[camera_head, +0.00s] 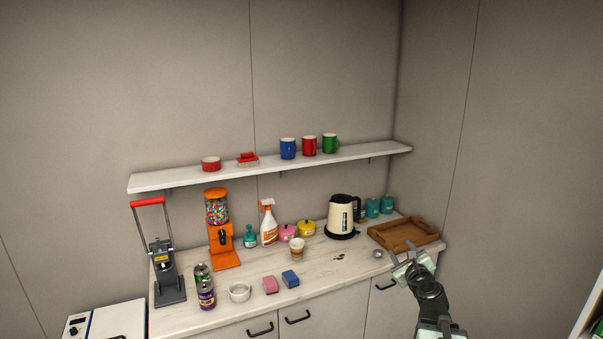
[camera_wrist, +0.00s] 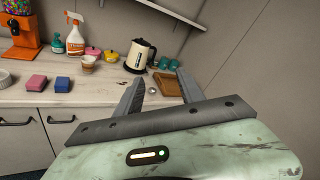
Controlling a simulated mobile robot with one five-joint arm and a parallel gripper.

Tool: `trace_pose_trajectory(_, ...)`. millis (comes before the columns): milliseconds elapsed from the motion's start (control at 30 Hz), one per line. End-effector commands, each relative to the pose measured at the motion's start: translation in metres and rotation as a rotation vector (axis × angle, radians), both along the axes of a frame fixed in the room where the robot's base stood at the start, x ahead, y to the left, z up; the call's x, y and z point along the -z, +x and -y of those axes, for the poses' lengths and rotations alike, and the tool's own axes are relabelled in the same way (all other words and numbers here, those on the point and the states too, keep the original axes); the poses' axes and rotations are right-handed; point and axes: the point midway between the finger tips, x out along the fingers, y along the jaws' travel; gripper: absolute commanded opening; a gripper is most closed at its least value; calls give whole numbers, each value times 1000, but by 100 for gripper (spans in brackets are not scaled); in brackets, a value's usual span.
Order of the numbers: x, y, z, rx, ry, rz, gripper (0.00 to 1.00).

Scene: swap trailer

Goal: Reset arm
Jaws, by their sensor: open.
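My gripper (camera_head: 403,262) is at the lower right of the head view, in front of the counter's right end near the wooden tray. In the wrist view its two grey fingers (camera_wrist: 157,90) are spread apart with nothing between them. The fingers point toward the counter's back right corner. A small round metal item (camera_head: 378,254) lies on the counter just left of my gripper and shows beyond the fingers in the wrist view (camera_wrist: 153,91). I cannot tell what it is.
The counter (camera_head: 330,272) holds a kettle (camera_head: 341,217), wooden tray (camera_head: 404,234), spray bottle (camera_head: 268,224), orange candy dispenser (camera_head: 220,230), white bowl (camera_head: 240,292), sponges (camera_head: 290,279) and cans (camera_head: 206,294). A wall shelf (camera_head: 370,152) with mugs hangs above. A wall stands at the right.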

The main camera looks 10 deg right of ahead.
Motion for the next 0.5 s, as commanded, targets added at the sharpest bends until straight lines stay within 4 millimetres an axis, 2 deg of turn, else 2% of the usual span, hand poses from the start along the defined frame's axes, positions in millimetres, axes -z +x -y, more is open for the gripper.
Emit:
trace_pose_trajectory(33, 23, 10, -42, -91, -72, -40, 45)
trace_pose_trajectory(133, 59, 19, -123, -290, -257, -130, 45)
trace_pose_trajectory(233, 102, 15, -200, -507, -476, -219, 45)
trace_pose_trajectory(300, 137, 2, -250, -676, -655, -286, 45)
trace_pose_trajectory(367, 170, -16, -287, -840, -832, -348, 45)
trace_pose_trajectory(400, 194, -32, -306, -963, -965, -395, 45)
trace_pose_trajectory(467, 231, -64, -322, -1175, -1191, -480, 45)
trace_pose_trajectory(500, 250, -88, -315, -1326, -1342, -551, 45)
